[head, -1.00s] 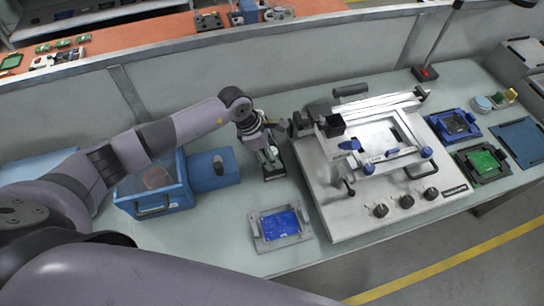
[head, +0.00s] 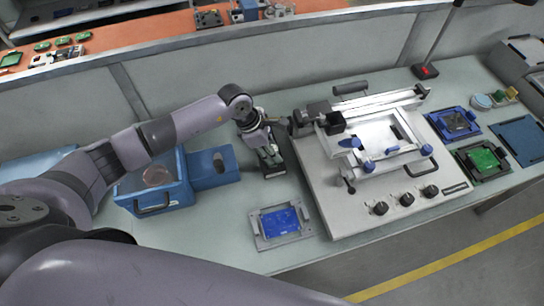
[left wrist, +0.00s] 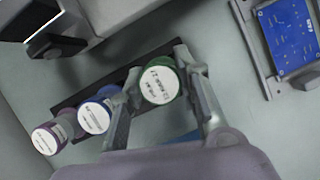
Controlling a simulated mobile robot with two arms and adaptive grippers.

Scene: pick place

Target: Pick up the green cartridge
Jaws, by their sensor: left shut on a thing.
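In the left wrist view, the green cartridge (left wrist: 160,84) has a round white printed top and a green rim. It is the rightmost of a row of three, with a blue cartridge (left wrist: 94,117) and a purple cartridge (left wrist: 48,138). My left gripper (left wrist: 158,82) is shut on the green cartridge, one finger on each side. The left finger is between the green and blue cartridges. A dark rack (left wrist: 118,76) lies beneath; I cannot tell whether the green cartridge still touches it. In the head view, my left gripper (head: 266,152) is over the rack (head: 274,172). My right gripper is not in view.
A large white printing machine (head: 340,205) stands right of the rack. A blue box (head: 165,196) stands to the left. A grey fixture with a blue board (head: 281,221) lies in front. Bare table lies between the box and this fixture.

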